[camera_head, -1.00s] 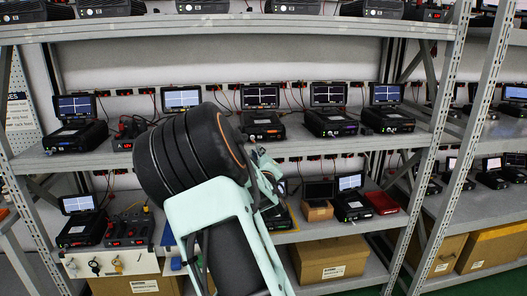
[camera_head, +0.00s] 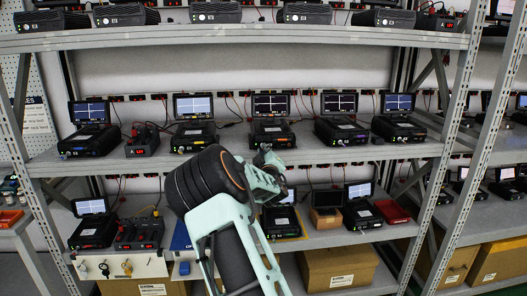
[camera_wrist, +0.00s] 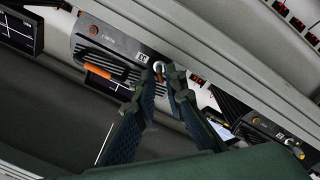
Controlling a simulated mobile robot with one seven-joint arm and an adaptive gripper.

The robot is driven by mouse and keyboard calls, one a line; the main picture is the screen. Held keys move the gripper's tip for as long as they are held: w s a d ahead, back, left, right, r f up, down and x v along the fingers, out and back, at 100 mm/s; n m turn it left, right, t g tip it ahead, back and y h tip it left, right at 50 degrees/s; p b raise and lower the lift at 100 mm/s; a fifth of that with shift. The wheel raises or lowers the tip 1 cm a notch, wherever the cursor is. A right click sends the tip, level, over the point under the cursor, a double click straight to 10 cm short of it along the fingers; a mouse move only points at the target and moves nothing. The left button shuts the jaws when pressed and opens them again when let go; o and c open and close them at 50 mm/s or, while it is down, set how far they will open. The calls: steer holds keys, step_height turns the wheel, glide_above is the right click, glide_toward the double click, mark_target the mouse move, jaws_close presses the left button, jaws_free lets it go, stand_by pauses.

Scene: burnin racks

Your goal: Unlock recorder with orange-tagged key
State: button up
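My gripper (camera_wrist: 162,76) is nearly closed on a small silvery piece, apparently the key (camera_wrist: 158,67). In the head view my gripper (camera_head: 274,172) is in front of the shelves, just below the middle shelf's edge; the key cannot be made out there. A grey-faced unit (camera_wrist: 115,42) with a small white label lies beyond the fingertips in the wrist view. Several black recorders with raised screens stand on the middle shelf, one of them (camera_head: 270,135) above my gripper. Which recorder matches the key cannot be told.
A white panel with hooks and small hanging items (camera_head: 118,267) is at the lower left. A red box (camera_head: 391,211) and a small brown box (camera_head: 326,217) stand on the lower shelf. Cardboard boxes (camera_head: 340,268) are beneath. Metal uprights (camera_head: 445,150) bound the rack.

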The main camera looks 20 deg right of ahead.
steer(key=shift+w, duration=0.1)
steer(key=shift+c, duration=0.7)
jaws_close()
steer(key=shift+m+b, duration=0.3)
steer(key=shift+b, duration=0.2)
steer(key=m+b, duration=1.7)
steer(key=shift+d, duration=0.15)
steer(key=shift+m, duration=0.3)
steer(key=shift+o, duration=0.7)
jaws_free()
